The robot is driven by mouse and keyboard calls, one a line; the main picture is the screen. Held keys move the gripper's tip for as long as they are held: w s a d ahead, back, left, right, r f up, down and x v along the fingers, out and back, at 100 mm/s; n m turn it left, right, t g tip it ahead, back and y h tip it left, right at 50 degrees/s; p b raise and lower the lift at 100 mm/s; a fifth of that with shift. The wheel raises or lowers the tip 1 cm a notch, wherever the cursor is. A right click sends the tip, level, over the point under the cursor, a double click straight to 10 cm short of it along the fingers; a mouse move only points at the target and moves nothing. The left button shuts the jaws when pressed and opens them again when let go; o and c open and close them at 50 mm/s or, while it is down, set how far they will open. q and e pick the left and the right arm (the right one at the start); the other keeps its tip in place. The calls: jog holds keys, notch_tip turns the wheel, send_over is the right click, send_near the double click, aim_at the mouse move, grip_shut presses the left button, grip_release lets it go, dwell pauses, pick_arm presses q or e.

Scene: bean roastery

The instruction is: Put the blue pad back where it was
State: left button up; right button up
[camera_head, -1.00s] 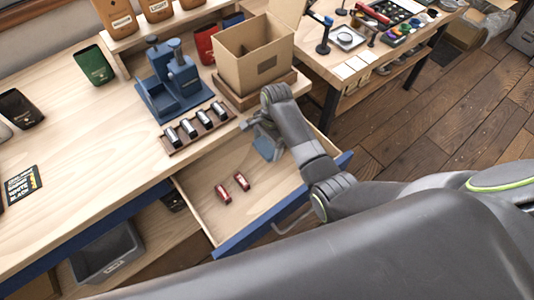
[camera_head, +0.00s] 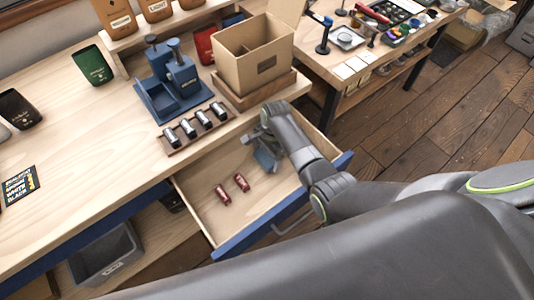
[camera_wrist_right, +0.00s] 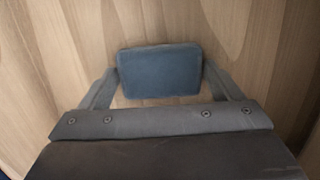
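The blue pad (camera_head: 265,160) is at the right part of the open drawer (camera_head: 210,189), under my right gripper (camera_head: 264,151). In the right wrist view the pad (camera_wrist_right: 159,72) is a rounded rectangle between the two fingertips of my right gripper (camera_wrist_right: 160,80), which touch its left and right edges. Wood lies behind it; I cannot tell whether the pad touches the drawer floor. My left gripper is not in view.
Two red cylinders (camera_head: 241,183) lie in the drawer, left of the pad. On the table are a rack of metal cylinders (camera_head: 197,129), a blue press (camera_head: 172,82) and an open cardboard box (camera_head: 246,62). The drawer floor between cylinders and pad is bare.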

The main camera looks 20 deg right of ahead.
jog(key=shift+o, duration=1.2)
jog(key=shift+r, duration=0.1)
notch_tip(320, 180, up, 12)
jog(key=d, duration=0.1)
jog(key=shift+w+d+p, duration=0.35)
jog(key=shift+d, duration=0.05)
